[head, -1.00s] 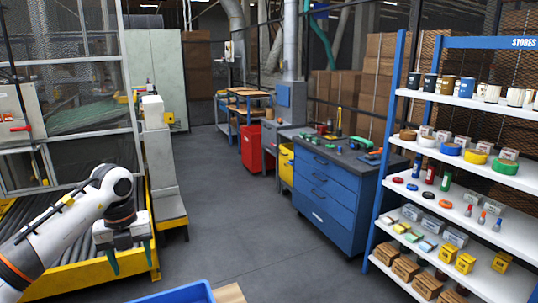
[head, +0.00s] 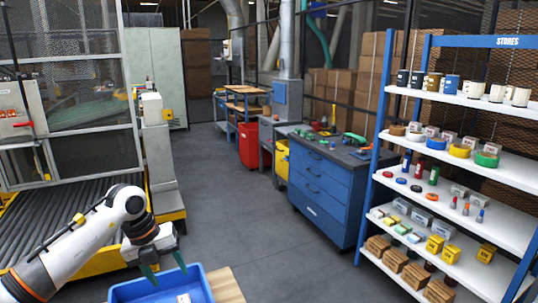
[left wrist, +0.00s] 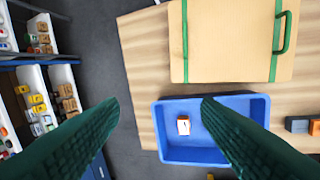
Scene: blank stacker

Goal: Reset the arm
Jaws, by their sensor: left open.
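My left gripper (head: 166,272) comes in from the left in the head view, with green fingers pointing down. It is open and empty. Its fingertips are above or beside the blue bin (head: 200,287); the height gap is hard to tell. In the left wrist view, the two green fingers (left wrist: 160,103) stand wide apart, and the blue bin (left wrist: 262,108) lies beyond them. A small white and brown box (left wrist: 183,125) lies in the bin. It also shows in the head view (head: 184,298). My right gripper is not in view.
A blue-posted rack (head: 460,130) of goods stands on the right. A blue drawer cabinet (head: 320,190) stands mid-room. A roller conveyor (head: 50,215) is on the left. The grey floor between is clear.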

